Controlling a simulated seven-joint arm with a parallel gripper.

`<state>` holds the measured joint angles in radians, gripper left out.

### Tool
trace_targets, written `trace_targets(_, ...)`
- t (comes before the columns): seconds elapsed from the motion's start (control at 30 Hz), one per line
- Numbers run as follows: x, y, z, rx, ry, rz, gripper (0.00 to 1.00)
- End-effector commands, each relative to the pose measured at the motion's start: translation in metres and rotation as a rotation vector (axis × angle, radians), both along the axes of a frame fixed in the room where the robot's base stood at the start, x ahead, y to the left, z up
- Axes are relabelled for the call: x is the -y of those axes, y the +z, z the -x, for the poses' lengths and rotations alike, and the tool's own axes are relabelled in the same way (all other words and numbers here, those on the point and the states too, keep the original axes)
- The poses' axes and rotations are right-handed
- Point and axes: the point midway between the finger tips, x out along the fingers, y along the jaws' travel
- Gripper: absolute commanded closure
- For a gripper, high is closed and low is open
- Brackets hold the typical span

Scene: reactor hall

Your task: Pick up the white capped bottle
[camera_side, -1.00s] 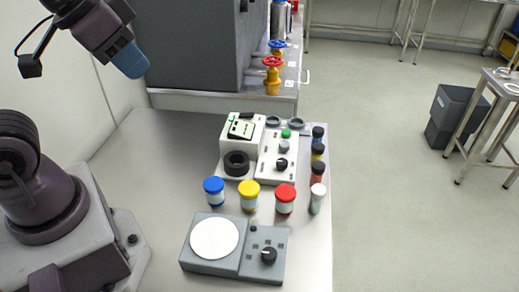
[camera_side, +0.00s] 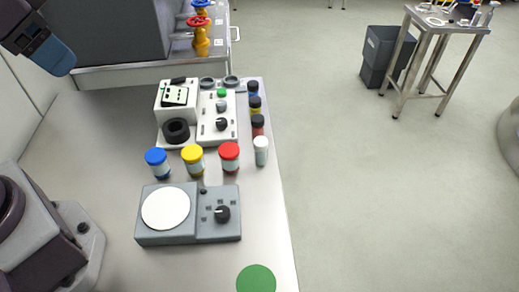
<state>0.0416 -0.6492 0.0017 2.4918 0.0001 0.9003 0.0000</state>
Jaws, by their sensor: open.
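The white capped bottle (camera_side: 261,152) stands upright on the bench, at the right end of the front row of jars and near the bench's right edge. It is slim and pale, with a white cap. My gripper (camera_side: 52,54) is at the upper left, a blue end piece high above the bench and far to the left of the bottle. It holds nothing that I can see. Its fingertips are hard to make out.
Beside the bottle stand red (camera_side: 229,157), yellow (camera_side: 193,159) and blue (camera_side: 157,162) capped jars. Dark-capped bottles (camera_side: 257,125) line up behind it. A white instrument (camera_side: 215,120) stands behind, a grey scale (camera_side: 219,225) in front. A green disc (camera_side: 256,279) marks the clear front bench.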

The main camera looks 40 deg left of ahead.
Motion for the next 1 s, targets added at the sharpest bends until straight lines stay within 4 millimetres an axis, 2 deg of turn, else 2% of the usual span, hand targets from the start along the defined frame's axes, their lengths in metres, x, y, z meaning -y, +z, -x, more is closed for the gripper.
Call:
trace_targets(0.2,0.024,-0.023,-0.05,-0.183,-0.05,0.003,0.36)
trace_targets(0.37,0.047,-0.045,-0.096,-0.287,0.022,0.021,0.36)
trace_targets(0.47,0.064,-0.066,-0.125,-0.343,0.098,0.03,0.36)
trace_targets(0.6,0.09,-0.103,-0.163,-0.406,0.244,0.038,0.36)
trace_targets(0.83,0.13,-0.167,-0.214,-0.449,0.547,0.054,0.36)
trace_targets(0.93,0.143,-0.186,-0.234,-0.434,0.71,0.082,0.36)
trace_targets(1.0,0.148,-0.187,-0.247,-0.41,0.818,0.117,0.36)
